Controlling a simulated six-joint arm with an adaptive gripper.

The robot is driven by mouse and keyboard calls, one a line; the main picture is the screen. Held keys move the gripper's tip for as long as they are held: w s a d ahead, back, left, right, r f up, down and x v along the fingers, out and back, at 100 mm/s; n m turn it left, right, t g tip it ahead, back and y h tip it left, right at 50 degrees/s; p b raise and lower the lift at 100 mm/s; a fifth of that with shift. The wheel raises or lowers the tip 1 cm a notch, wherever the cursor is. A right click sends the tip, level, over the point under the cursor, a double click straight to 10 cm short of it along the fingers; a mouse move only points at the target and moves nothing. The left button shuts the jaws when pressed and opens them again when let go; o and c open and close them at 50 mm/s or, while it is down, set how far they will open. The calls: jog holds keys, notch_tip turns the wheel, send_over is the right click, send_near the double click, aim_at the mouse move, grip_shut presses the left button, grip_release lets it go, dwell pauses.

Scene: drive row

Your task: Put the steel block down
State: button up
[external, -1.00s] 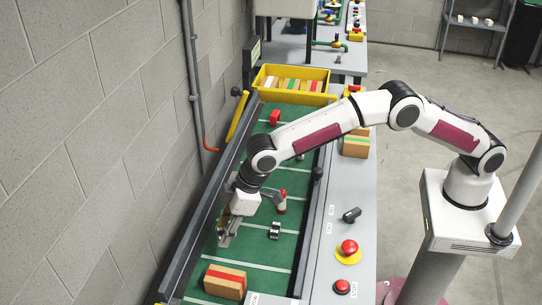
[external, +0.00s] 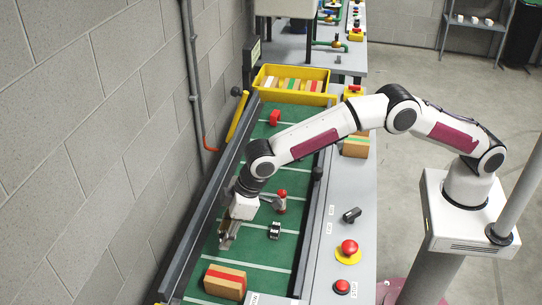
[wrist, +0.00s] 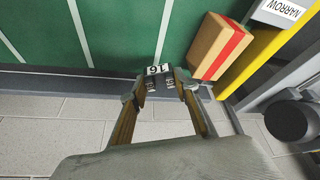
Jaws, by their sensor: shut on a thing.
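My gripper (external: 228,240) is low over the left side of the green belt (external: 262,252), close to the wall-side rail. In the wrist view my gripper (wrist: 161,84) is shut on the steel block (wrist: 158,71), a small dark grey piece with a white number label on top. The fingers cover its sides. In the external view the block is mostly hidden by the fingers. I cannot tell whether its underside touches the belt.
A cardboard box with a red stripe (external: 225,281) lies near the gripper; it also shows in the wrist view (wrist: 219,47). A small black-and-silver part (external: 274,230) and a red-topped piece (external: 282,201) are to the right. A yellow bin (external: 291,77) stands at the far end.

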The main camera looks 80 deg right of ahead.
jog(key=shift+f, duration=0.85)
jog(key=shift+f, duration=0.1)
jog(key=shift+f, duration=2.4)
jog(key=shift+f, duration=0.15)
jog(key=o, duration=1.3)
